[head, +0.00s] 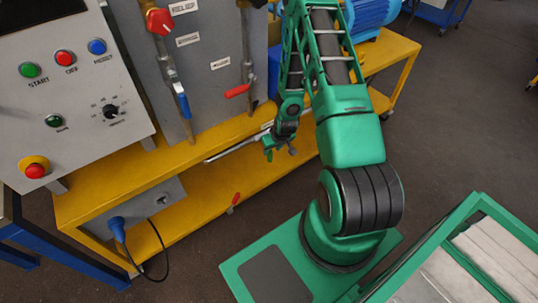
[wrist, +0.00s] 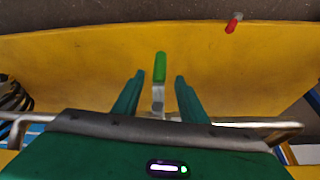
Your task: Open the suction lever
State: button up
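A lever with a green handle (wrist: 160,66) and a bare metal stem stands upright in the middle of the wrist view. My gripper (wrist: 159,77) is open, with one green finger on each side of this lever and a visible gap to both. The handle's tip reaches slightly beyond the fingertips in the picture. In the head view my gripper (head: 280,150) hangs low by the front edge of the yellow bench. I cannot clearly tell the green lever from the fingers there. No label naming the suction lever is readable.
A red-handled lever (wrist: 234,22) is at the top of the wrist view. A grey panel carries a red handle (head: 160,20), a blue lever (head: 184,105) and another red lever (head: 237,91). A metal rail (head: 238,146) runs along the yellow bench (head: 110,185).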

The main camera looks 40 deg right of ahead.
aim_at(270, 153)
jog(key=x, duration=0.7)
jog(key=shift+r, duration=0.1)
grip_shut()
